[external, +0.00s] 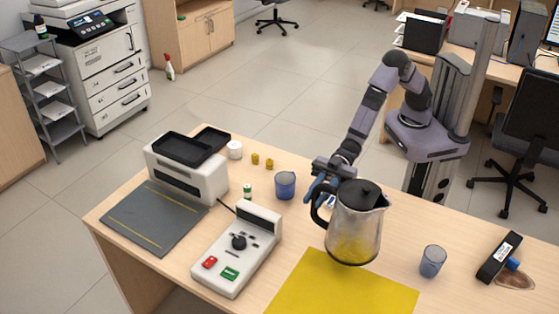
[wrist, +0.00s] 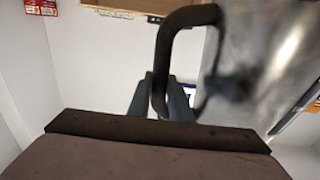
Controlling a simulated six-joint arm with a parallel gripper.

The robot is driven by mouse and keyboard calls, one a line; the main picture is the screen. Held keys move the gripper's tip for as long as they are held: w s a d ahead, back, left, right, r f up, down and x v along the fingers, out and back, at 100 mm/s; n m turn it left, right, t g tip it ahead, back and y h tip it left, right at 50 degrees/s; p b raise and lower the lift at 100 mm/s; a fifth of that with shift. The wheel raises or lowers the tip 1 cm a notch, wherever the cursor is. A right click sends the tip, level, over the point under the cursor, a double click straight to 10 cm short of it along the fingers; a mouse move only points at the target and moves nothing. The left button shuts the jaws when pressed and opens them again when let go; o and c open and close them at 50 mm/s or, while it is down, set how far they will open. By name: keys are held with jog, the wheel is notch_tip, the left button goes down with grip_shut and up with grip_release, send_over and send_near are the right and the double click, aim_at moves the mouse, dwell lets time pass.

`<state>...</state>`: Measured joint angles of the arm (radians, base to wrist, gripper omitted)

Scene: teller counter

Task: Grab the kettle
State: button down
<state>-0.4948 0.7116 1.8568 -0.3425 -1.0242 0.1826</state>
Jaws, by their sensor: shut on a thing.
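The kettle (external: 353,225) is metal with a black lid and a black handle, in the middle right of the external view. It looks upright over the back edge of the yellow mat (external: 345,290); I cannot tell for sure if its base is off the counter. My gripper (external: 322,190) is at the handle, on the kettle's left side, and is shut on it. In the wrist view the black handle (wrist: 163,65) passes between the fingers of my gripper (wrist: 162,100), and the metal body (wrist: 275,60) fills the right side.
A blue cup (external: 285,185) stands left of my gripper. A clear blue glass (external: 432,261) and a black stapler-like object (external: 498,257) are on the right. A control box (external: 237,250), a dark mat (external: 154,217) and a white machine (external: 187,165) are on the left.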

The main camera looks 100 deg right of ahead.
jog(key=shift+r, duration=1.15)
